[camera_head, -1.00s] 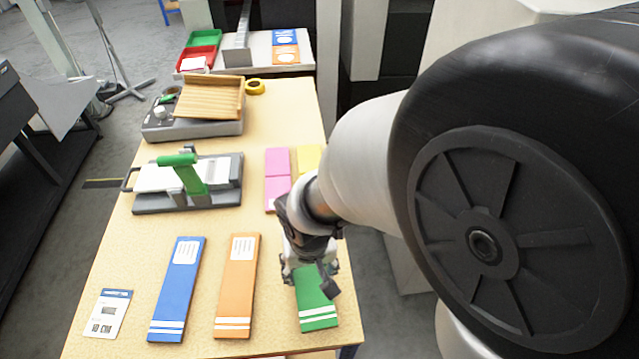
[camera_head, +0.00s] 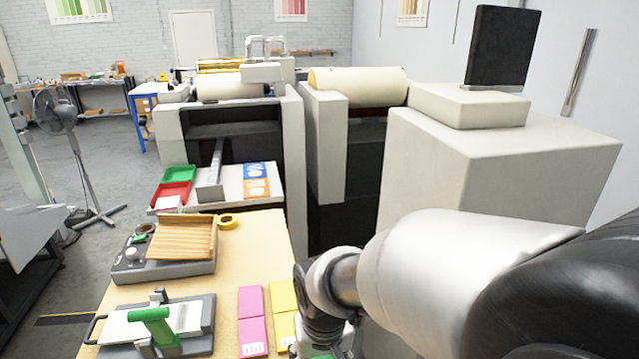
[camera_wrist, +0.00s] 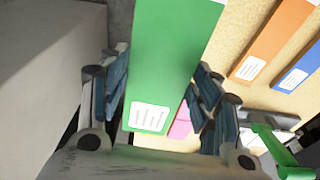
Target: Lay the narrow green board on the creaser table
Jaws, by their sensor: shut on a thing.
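The green board (camera_wrist: 170,55) with a white label fills the middle of the wrist view, between the fingers of my gripper (camera_wrist: 160,92). My gripper is shut on it. In the head view only a sliver of the board (camera_head: 320,356) shows at the bottom edge, and the fingertips are out of frame. I cannot tell how high the board is held. A grey device with a green lever (camera_head: 155,326) and a white bed (camera_head: 120,328), seemingly the creaser, stands left of my gripper. The lever also shows in the wrist view (camera_wrist: 268,148).
Pink (camera_head: 250,318) and yellow (camera_head: 283,312) boards lie between the device and my gripper. Orange (camera_wrist: 275,40) and blue (camera_wrist: 300,68) boards lie on the worktable (camera_head: 262,235). Behind the device is a wooden tray (camera_head: 182,238) on a grey base. A pale cabinet (camera_head: 480,180) stands right.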

